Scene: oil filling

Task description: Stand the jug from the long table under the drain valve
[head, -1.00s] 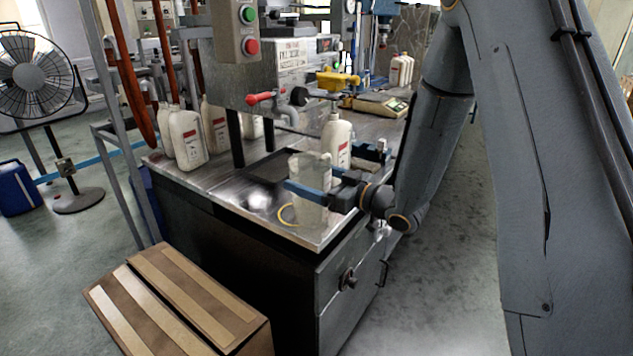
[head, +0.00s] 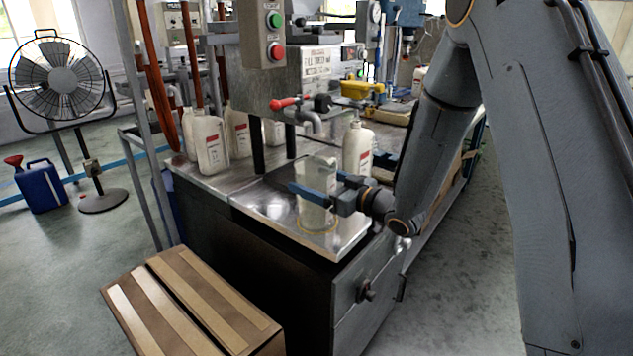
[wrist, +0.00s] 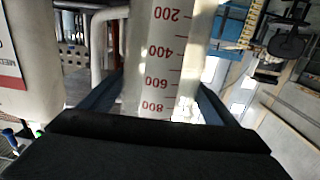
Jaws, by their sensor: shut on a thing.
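The jug (head: 317,207) is clear and upright, over the front part of the metal bench top. The wrist view shows its red scale marks on the jug wall (wrist: 163,50). My gripper (head: 318,195) is shut on the jug's sides, with one blue finger (wrist: 104,92) on each side. The drain valve (head: 312,122) is a grey downturned spout with a red handle (head: 285,103), behind and above the jug. A yellow ring (head: 302,227) shows around the jug's base on the bench. I cannot tell whether the jug touches the bench.
A white bottle (head: 357,150) stands close behind the jug on the right. Several more white bottles (head: 210,143) stand at the bench's left. A button box (head: 262,35) hangs above. A brown step box (head: 190,305) is on the floor in front.

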